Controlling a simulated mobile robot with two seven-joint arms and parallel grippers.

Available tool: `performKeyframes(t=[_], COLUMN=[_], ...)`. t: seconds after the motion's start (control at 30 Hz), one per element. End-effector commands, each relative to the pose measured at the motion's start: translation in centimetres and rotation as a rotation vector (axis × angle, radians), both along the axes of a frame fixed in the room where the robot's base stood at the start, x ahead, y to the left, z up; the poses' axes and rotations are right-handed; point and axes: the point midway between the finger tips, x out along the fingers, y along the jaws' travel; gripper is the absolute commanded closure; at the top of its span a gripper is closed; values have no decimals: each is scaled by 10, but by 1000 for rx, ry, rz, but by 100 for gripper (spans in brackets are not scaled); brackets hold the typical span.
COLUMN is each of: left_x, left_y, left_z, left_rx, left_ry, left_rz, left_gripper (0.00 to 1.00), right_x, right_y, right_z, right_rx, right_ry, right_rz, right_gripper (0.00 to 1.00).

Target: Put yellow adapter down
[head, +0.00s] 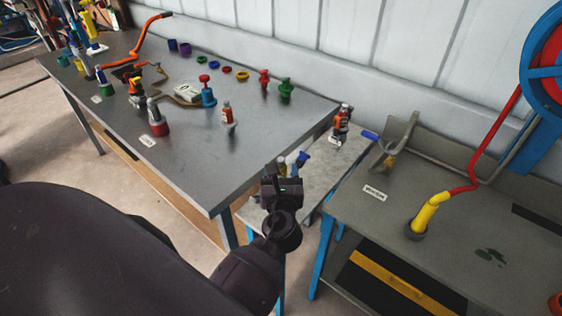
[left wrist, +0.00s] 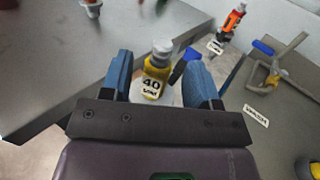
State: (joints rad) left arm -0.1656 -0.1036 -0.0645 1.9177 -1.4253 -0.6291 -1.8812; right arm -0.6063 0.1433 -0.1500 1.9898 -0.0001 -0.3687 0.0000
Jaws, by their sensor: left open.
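The yellow adapter (left wrist: 153,82) has a grey top and a label reading "40". In the left wrist view it stands upright between the fingers of my left gripper (left wrist: 165,85). The gripper is open, with gaps showing beside the adapter. In the head view my left gripper (head: 288,164) is over the small light table (head: 324,170) between the two larger benches, and it mostly hides the adapter. A pale surface shows under the adapter; whether its base rests fully on it I cannot tell. My right gripper is in neither view.
The large grey bench (head: 185,150) at left carries several fittings, including a red-and-white bottle-shaped one (head: 228,115). An orange-and-black tool (head: 342,122) stands behind the gripper. The right bench (head: 460,240) holds a grey bracket (head: 396,140) and a yellow-and-red pipe (head: 428,212).

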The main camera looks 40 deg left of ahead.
Motion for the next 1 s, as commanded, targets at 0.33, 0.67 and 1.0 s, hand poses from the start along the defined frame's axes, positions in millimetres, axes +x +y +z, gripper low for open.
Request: performKeyframes(t=[0.33, 0.67, 1.0], left_x=[-47, -57, -57], left_y=[-34, -42, -42], left_z=[-2, 0, 0], left_rx=[-1, 1, 1], left_ry=[2, -1, -1], left_rz=[0, 0, 0], left_gripper=[45, 45, 45], right_x=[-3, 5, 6], right_y=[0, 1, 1], right_z=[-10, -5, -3], right_rx=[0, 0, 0], right_ry=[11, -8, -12], right_rz=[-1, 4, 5], right_gripper=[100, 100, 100])
